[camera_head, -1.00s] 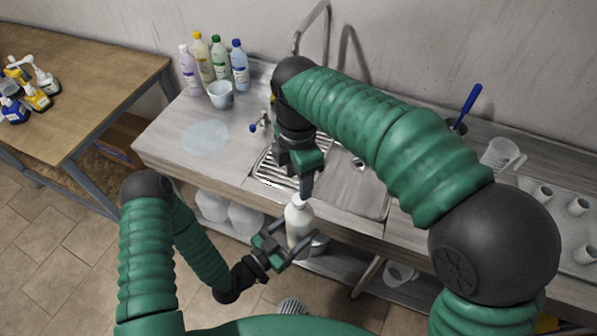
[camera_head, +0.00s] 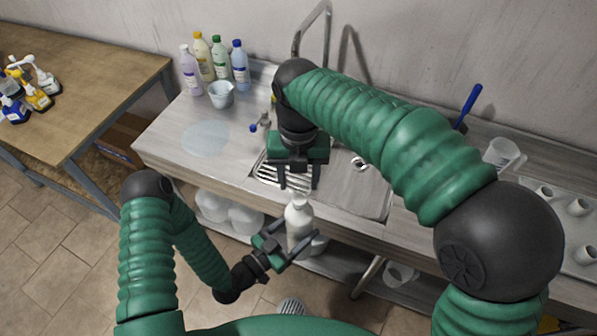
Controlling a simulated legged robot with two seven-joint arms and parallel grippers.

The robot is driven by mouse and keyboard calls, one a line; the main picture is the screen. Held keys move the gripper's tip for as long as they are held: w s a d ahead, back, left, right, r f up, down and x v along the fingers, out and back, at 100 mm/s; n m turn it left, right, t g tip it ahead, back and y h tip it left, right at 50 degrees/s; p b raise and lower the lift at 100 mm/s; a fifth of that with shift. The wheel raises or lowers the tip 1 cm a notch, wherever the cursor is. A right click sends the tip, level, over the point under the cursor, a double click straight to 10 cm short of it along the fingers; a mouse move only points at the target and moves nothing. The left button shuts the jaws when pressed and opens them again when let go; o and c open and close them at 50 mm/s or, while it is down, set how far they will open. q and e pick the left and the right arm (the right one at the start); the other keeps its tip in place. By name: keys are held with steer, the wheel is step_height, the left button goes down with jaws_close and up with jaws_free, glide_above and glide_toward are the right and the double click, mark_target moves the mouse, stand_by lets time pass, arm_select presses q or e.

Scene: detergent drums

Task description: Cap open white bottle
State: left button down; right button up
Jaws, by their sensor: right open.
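The white bottle (camera_head: 299,217) is upright in front of the sink counter's front edge. My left gripper (camera_head: 292,244) is around its body, one finger on each side, and holds it. The bottle's top is white; I cannot tell whether that is a cap or the bare neck. My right gripper (camera_head: 298,186) is open just above and behind the bottle top in the picture, its two fingers pointing down with nothing seen between them. No separate loose cap can be made out.
The metal sink (camera_head: 352,190) with its tap (camera_head: 312,30) lies behind. A clear jug (camera_head: 502,153) stands at the right. A wooden table (camera_head: 90,85) is at the left.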

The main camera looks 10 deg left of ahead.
mark_target(299, 198)
step_height(299, 198, down, 6)
steer(key=shift+f, duration=0.2)
jaws_close()
stand_by(0.4)
